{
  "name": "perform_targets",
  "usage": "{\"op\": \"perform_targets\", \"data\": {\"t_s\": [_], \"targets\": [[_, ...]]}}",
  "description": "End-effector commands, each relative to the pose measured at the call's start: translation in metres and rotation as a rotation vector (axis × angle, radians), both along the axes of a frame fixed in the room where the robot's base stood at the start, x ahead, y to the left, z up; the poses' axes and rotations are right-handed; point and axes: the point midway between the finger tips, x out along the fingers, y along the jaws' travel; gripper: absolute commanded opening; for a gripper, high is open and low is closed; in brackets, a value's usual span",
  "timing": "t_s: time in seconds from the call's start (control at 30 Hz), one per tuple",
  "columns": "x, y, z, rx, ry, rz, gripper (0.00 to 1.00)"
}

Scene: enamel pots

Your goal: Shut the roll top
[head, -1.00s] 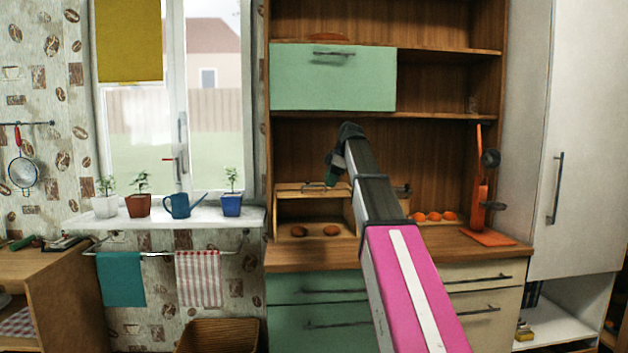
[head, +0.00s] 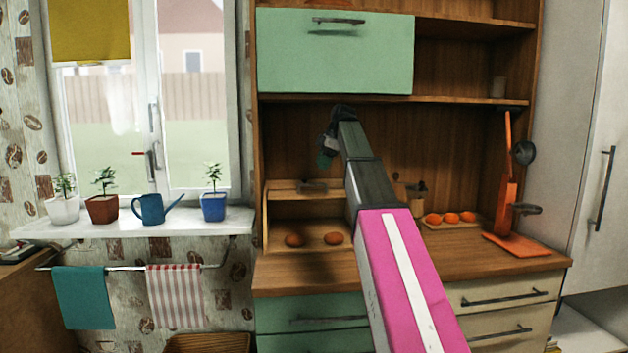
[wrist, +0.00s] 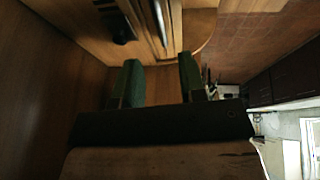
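The roll top is a wooden bread box (head: 267,228) on the cabinet's counter in the head view. Its front is open and two orange-brown buns (head: 333,238) show inside. A dark handle (head: 313,186) lies at its upper part; my arm hides the box's right side. My gripper (head: 324,158) is above and behind the handle in the picture, apart from it as far as I can tell. In the wrist view my gripper's two green fingers (wrist: 158,84) stand apart with nothing between them. Wooden surfaces and a dark knob-like piece (wrist: 120,27) show beyond the fingers.
A green flap door (head: 335,55) and a shelf are above my gripper. Right of my arm stand a tray of orange buns (head: 452,219), a small jar (head: 417,194) and an orange stand (head: 508,195). Potted plants and a blue watering can (head: 152,208) line the windowsill at left.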

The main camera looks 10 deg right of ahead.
Motion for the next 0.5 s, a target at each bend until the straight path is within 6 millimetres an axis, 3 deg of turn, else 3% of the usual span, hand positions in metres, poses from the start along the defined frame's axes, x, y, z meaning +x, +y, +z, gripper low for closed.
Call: {"op": "perform_targets", "data": {"t_s": [0.5], "targets": [[0.007, 0.024, -0.059, -0.001, 0.001, 0.0, 0.38]]}}
